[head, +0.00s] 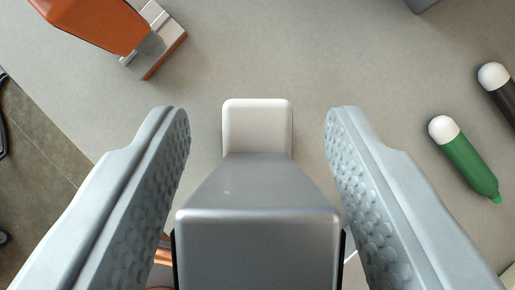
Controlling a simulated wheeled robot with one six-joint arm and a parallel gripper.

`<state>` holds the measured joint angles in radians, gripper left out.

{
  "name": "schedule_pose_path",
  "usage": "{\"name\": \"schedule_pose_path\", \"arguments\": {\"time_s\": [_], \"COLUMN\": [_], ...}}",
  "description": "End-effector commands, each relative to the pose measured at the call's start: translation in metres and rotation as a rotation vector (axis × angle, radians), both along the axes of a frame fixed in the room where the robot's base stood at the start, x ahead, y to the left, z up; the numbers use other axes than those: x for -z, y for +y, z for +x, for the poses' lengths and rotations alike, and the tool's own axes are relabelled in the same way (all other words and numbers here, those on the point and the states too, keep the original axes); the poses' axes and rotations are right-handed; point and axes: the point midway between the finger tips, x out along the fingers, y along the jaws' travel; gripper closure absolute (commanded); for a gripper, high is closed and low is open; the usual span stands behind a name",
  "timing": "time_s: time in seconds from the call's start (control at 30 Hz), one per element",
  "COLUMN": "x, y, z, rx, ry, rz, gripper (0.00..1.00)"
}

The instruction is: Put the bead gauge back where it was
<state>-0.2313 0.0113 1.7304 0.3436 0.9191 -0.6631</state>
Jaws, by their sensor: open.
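My gripper (257,115) is open, with one grey, dimpled finger at the left and one at the right. Between the fingers is a white rounded block (257,125), with a grey tapering body (260,185) in front of it that widens toward the bottom edge. Clear gaps show between the white block and both fingertips. I cannot tell for sure whether this white and grey piece is the bead gauge. Its lower end is cut off by the picture edge. Nothing else in view can be clearly told as the gauge.
An orange tool with a metal end (155,45) lies at upper left. A green marker (468,165) and a black marker (502,92), both white-tipped, lie at right. The grey surface (330,50) is bare ahead. Its edge runs along the left, with darker floor (40,150) beyond.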

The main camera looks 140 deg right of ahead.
Motion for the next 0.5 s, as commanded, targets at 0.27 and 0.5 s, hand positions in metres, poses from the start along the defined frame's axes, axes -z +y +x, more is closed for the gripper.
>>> {"name": "schedule_pose_path", "arguments": {"time_s": [0.27,0.5], "x": [-0.038,-0.075], "y": [-0.017,-0.033], "z": [-0.017,-0.035], "rx": [0.002,0.002], "ry": [-0.004,-0.002], "rz": [0.001,0.001], "gripper": [0.53,0.53]}}
